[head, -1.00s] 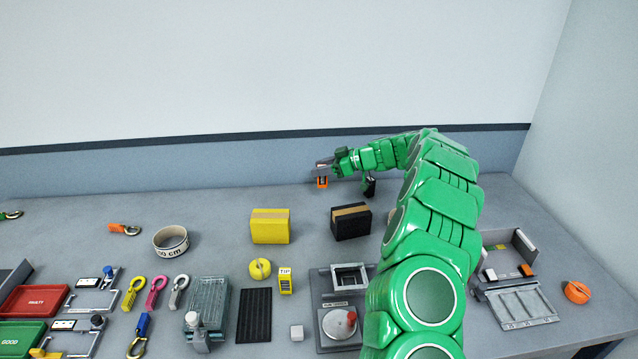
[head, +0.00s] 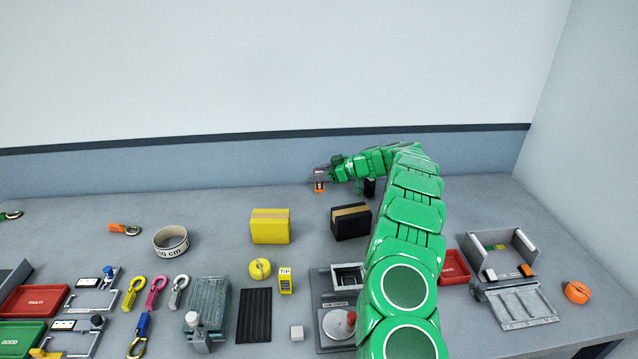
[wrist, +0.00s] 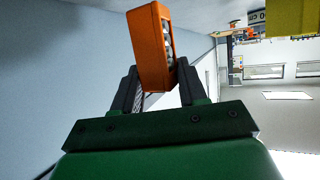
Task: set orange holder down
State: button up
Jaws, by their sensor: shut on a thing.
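The orange holder (wrist: 149,48) is clamped between the two dark fingers of my gripper (wrist: 158,88) in the wrist view. Small light round items show in its open side. In the head view my gripper (head: 320,176) is at the back of the table near the wall, and the orange holder (head: 319,187) shows small just below the fingertips. It appears close to the table top (head: 225,195), but I cannot tell whether it touches.
A yellow box (head: 270,228) and a black box (head: 350,224) stand in front of my gripper. The back strip of table left of my gripper is clear. The wall (head: 200,168) is close behind.

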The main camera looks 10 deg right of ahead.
jog(key=shift+w+f, duration=0.35)
jog(key=shift+f, duration=1.55)
jog(key=o, duration=1.1)
jog(key=shift+f, duration=0.1)
